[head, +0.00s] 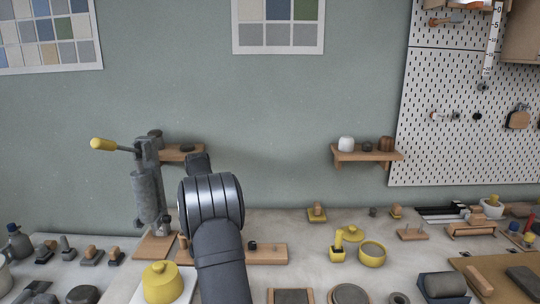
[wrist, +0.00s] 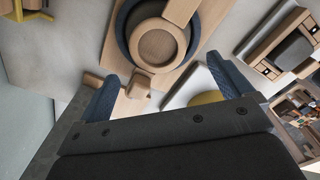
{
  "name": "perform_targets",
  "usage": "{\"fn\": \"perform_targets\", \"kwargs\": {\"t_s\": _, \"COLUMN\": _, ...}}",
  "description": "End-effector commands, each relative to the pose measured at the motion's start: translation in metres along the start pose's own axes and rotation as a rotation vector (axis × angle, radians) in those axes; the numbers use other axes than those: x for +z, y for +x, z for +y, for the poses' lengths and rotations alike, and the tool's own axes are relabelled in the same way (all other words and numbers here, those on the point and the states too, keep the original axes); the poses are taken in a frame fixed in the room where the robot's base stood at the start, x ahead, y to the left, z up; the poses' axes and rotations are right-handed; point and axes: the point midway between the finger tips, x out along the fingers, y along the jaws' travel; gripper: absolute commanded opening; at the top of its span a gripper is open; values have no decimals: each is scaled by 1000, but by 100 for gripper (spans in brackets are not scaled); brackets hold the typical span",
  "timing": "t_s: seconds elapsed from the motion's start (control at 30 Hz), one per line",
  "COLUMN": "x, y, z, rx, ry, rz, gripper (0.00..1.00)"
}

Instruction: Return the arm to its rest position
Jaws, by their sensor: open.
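My gripper (wrist: 162,72) is open in the wrist view, its two blue textured fingers wide apart with nothing held between them. Beyond the fingers lies a round wooden piece with a dark rim (wrist: 158,42) on a wooden board (wrist: 116,66). A small wooden block (wrist: 136,92) shows between the fingers; I cannot tell its distance from them. In the head view my dark arm rises from the bottom centre and hides the gripper's fingers.
A grey lever press with a yellow handle (head: 103,145) stands left of my arm. A yellow lidded pot (head: 161,282) sits close at its lower left. A wooden strip with pegs (head: 270,254) lies behind it.

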Motion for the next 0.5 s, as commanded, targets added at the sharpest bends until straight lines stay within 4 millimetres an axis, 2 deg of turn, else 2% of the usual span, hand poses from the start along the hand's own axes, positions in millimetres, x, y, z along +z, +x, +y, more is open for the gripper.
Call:
{"fn": "perform_targets", "kwargs": {"t_s": 0.1, "x": 0, "y": -24, "z": 0, "rx": 2, "ry": 0, "rz": -1, "gripper": 96}}
{"fn": "perform_targets", "kwargs": {"t_s": 0.27, "x": 0, "y": -53, "z": 0, "rx": 0, "ry": 0, "rz": 0, "gripper": 96}}
{"fn": "perform_targets", "kwargs": {"t_s": 0.5, "x": 22, "y": -50, "z": -13, "rx": -2, "ry": 107, "rz": 1, "gripper": 96}}
